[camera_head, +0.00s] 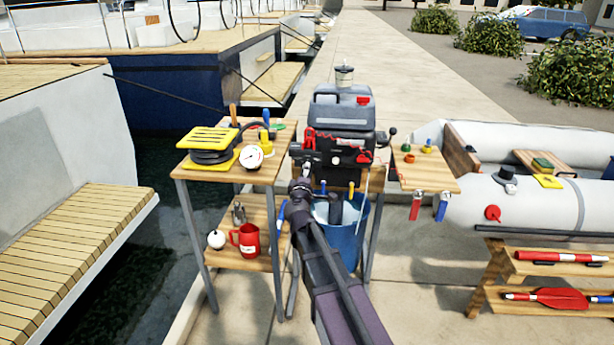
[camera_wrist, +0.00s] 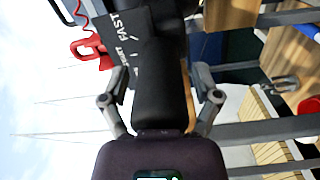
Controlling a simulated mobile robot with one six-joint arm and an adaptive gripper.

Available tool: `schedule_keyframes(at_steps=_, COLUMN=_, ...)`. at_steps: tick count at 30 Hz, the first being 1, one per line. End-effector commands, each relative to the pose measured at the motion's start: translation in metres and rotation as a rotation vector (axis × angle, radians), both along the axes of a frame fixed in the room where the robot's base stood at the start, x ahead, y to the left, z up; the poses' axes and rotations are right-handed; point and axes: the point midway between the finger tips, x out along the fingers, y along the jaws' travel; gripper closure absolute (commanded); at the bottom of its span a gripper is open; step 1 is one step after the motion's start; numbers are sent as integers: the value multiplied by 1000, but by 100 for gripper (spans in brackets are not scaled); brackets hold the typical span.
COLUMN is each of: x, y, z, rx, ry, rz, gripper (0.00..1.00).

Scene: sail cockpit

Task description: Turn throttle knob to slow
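The throttle knob (camera_wrist: 160,85) shows in the wrist view as a thick black grip pointing at my camera. Behind it, a dark collar carries white lettering, with FAST (camera_wrist: 128,24) readable and another word partly hidden. My gripper (camera_wrist: 161,88) has one finger on each side of the knob, with narrow gaps visible, so it looks open around it. The outboard motor (camera_head: 345,110) stands at the middle of the head view with a grey cowl and red parts. My gripper (camera_head: 302,182) is at its front left; my own arm hides the knob there.
A blue bucket (camera_head: 353,245) is below the motor. A small wooden shelf (camera_head: 425,172) and a grey inflatable boat (camera_head: 545,207) are at right.

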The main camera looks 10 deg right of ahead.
Motion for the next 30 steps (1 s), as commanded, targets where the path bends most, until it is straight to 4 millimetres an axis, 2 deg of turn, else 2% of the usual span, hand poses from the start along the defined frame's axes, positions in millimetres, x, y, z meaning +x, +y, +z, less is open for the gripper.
schedule_keyframes(at_steps=11, x=-1, y=0, z=0, rx=2, ry=0, rz=-1, gripper=12)
schedule_keyframes(at_steps=17, x=-9, y=2, z=0, rx=2, ry=0, rz=-1, gripper=12)
schedule_keyframes(at_steps=23, x=-31, y=9, z=0, rx=2, ry=0, rz=1, gripper=12)
schedule_keyframes(at_steps=30, x=-68, y=21, z=0, rx=2, ry=0, rz=1, gripper=12)
